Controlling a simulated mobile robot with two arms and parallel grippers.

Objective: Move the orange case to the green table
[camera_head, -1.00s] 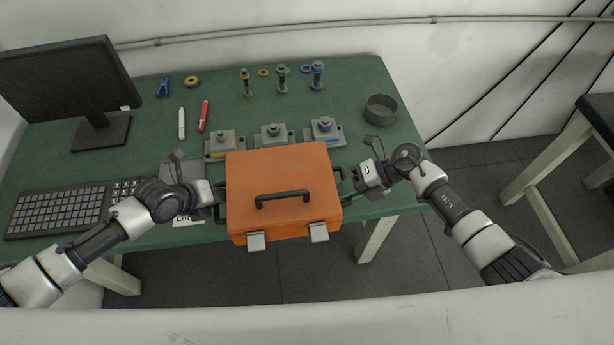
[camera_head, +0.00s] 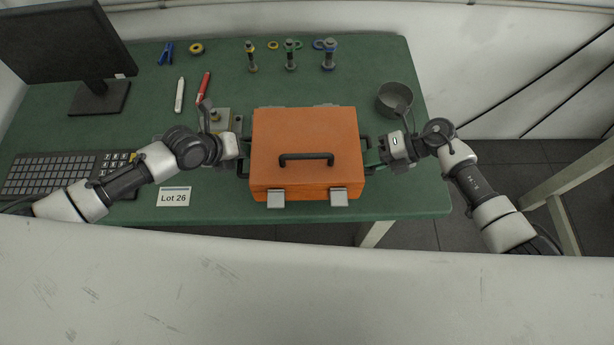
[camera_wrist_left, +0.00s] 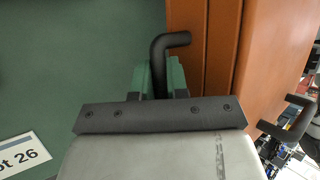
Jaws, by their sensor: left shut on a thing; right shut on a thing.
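The orange case (camera_head: 306,140) is in the middle of the head view, level, with a black top handle and two grey latches on its near side. It appears over the front part of the green table (camera_head: 400,200); I cannot tell whether it touches the top. My left gripper (camera_head: 243,150) is shut on the black left side handle, which shows in the left wrist view (camera_wrist_left: 168,45) between the green fingers. My right gripper (camera_head: 374,157) is shut at the case's right side handle; its fingertips are small and partly hidden.
A "Lot 26" label (camera_head: 174,196), a keyboard (camera_head: 65,174) and a monitor (camera_head: 75,50) are at the left. Grey fixtures (camera_head: 222,122) are partly hidden behind the case. A round grey bowl (camera_head: 394,99) stands right.

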